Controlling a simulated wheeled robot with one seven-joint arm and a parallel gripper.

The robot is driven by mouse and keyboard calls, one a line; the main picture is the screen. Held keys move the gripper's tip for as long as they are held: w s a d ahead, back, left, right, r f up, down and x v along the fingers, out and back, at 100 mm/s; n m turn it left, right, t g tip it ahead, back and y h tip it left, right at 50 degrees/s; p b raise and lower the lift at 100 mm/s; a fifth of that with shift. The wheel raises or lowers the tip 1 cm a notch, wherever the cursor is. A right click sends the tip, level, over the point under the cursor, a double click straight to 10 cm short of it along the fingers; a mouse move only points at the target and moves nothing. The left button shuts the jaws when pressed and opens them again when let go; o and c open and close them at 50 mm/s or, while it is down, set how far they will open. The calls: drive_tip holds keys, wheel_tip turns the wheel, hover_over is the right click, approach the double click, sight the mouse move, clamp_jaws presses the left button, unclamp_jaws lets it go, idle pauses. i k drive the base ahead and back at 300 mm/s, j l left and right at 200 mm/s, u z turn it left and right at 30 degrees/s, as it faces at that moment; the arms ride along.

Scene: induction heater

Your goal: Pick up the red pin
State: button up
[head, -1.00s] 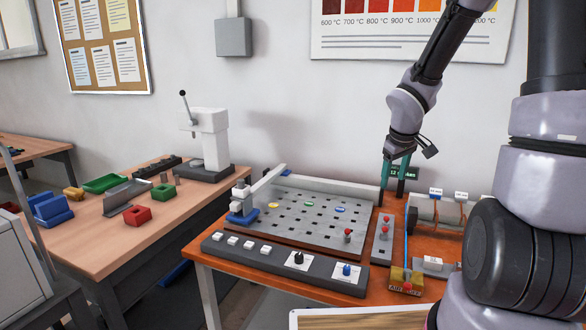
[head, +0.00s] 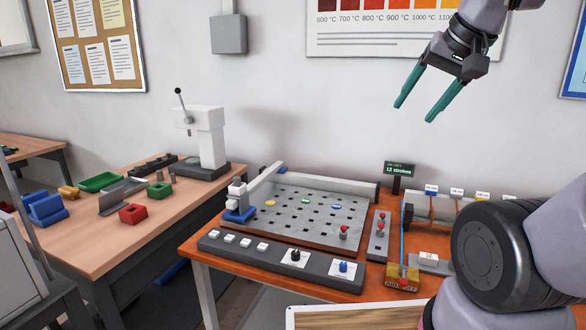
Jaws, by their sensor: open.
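A red pin (head: 344,230) stands upright in the perforated grey plate (head: 285,222) near its right front corner. Which of these the task means, I cannot tell. My gripper (head: 416,108) is open and empty, its two teal fingers spread and pointing down-left. It is high in front of the wall, well above the table and apart from every pin.
A control panel (head: 270,263) with white buttons and two knobs runs along the table's front. A small display (head: 399,169) and a rack with cylinders (head: 436,208) stand at the right. The air above the plate is clear.

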sight(380, 232)
drive_tip(key=i+j+z, duration=0.15)
drive_tip(key=j+z, duration=0.2)
drive_tip(key=i+j+z, duration=0.1)
drive_tip(key=j+z, duration=0.3)
